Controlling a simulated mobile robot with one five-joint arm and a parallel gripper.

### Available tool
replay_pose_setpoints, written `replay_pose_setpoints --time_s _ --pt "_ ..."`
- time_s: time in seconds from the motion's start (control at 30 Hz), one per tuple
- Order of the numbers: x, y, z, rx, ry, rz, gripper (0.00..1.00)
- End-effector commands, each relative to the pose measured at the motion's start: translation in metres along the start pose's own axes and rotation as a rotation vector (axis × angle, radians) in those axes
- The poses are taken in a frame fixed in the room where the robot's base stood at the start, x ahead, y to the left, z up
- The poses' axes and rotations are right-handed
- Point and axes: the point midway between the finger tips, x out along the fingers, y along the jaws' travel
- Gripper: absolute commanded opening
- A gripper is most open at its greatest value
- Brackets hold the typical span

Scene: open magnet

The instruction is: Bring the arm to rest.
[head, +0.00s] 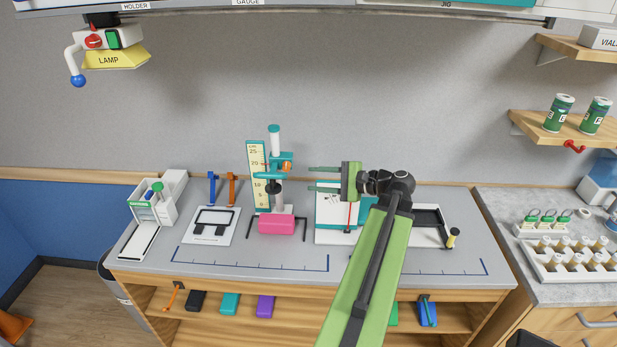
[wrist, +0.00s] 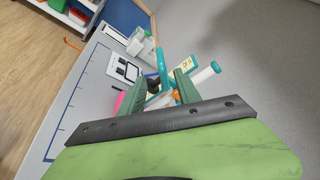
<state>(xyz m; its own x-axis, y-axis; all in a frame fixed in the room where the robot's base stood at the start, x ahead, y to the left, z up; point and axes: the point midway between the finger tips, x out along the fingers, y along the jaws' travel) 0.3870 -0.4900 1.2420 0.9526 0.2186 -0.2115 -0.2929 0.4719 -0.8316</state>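My gripper (head: 313,178) is raised above the bench in the head view and points left. Its two fingers are apart, with nothing seen held between them. It is to the right of the teal gauge stand (head: 274,165), apart from it. In the wrist view the two green fingers of my gripper (wrist: 160,88) stand apart, and parts of the gauge stand (wrist: 163,65) show between and beyond them. My green arm reaches up from the bottom of the head view and hides part of a white and teal panel (head: 329,215) and a black-framed tray (head: 428,216).
A pink block (head: 276,224) sits at the gauge stand's foot on the grey bench (head: 250,258). A yellow lamp (head: 115,58) with a blue-knobbed lever hangs at upper left. Wooden shelves (head: 545,126) with cans are at right. The bench's front strip at left is clear.

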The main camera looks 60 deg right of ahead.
Motion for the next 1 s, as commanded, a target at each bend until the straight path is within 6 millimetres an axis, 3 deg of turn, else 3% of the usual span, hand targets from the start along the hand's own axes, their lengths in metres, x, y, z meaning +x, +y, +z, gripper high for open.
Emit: replay_pose_setpoints --time_s 0.47,0.57,0.67,0.77,0.87,1.0 --pt "0.008 0.002 0.003 -0.003 -0.011 0.007 0.4" --pt "0.047 0.008 0.019 -0.018 -0.071 0.044 0.4" --pt "0.115 0.024 0.056 -0.046 -0.181 0.112 0.4" --pt "0.185 0.052 0.106 -0.08 -0.298 0.202 0.4" --pt "0.245 0.094 0.157 -0.127 -0.389 0.326 0.4" --pt "0.31 0.172 0.229 -0.244 -0.492 0.534 0.4"
